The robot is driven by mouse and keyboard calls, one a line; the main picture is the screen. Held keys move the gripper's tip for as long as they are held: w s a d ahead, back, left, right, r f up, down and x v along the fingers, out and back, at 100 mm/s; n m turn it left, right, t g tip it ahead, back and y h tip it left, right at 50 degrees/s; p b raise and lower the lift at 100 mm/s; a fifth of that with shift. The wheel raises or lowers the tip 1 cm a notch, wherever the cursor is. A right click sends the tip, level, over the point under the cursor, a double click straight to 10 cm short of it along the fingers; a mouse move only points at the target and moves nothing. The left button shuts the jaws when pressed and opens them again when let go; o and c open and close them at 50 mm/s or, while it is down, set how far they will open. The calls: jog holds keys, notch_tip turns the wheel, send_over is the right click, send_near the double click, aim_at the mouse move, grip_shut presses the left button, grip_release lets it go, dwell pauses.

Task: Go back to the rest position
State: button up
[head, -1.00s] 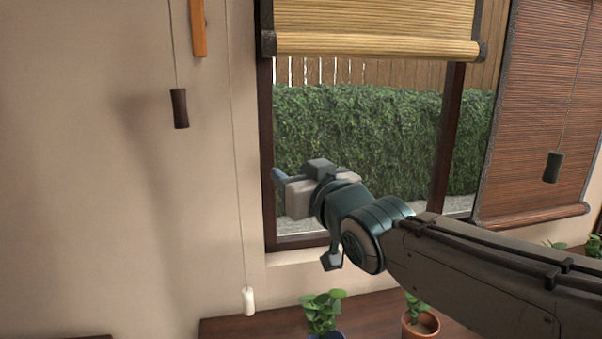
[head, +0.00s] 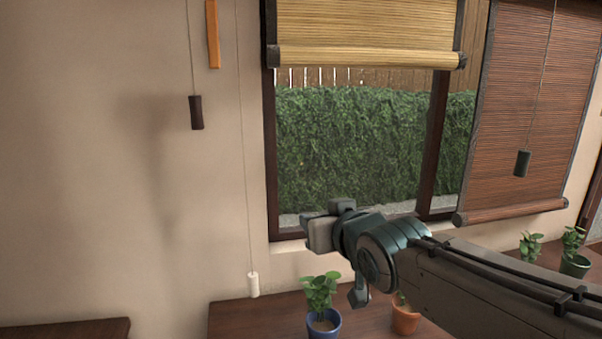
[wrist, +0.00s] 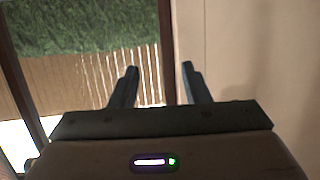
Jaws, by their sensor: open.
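My gripper shows in the wrist view (wrist: 158,85) with its two dark fingers apart and nothing between them. In the head view, my gripper (head: 308,212) is at the end of my raised arm, in front of the lower part of the window, and its fingers are hard to make out there. It is above the wooden bench and apart from the plants.
A plant in a blue pot (head: 323,325) and one in a terracotta pot (head: 405,318) stand on a wooden bench (head: 260,315) below my arm. A white cord pull (head: 253,285) and a dark one (head: 196,113) hang left. Blinds (head: 370,57) cover part of the window.

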jog(key=s+d+f+m+g+h+p, duration=0.2)
jog(key=s+d+f+g+p, duration=0.1)
jog(key=s+d+f+g, duration=0.2)
jog(key=s+d+f+m+g+h+p, duration=0.2)
jog(key=s+d+f+g, duration=0.4)
jog(key=s+f, duration=0.3)
jog(key=s+h+p, duration=0.1)
jog(key=s, duration=0.2)
jog(key=shift+s, duration=0.15)
jog(key=shift+d, duration=0.1)
dwell(0.8)
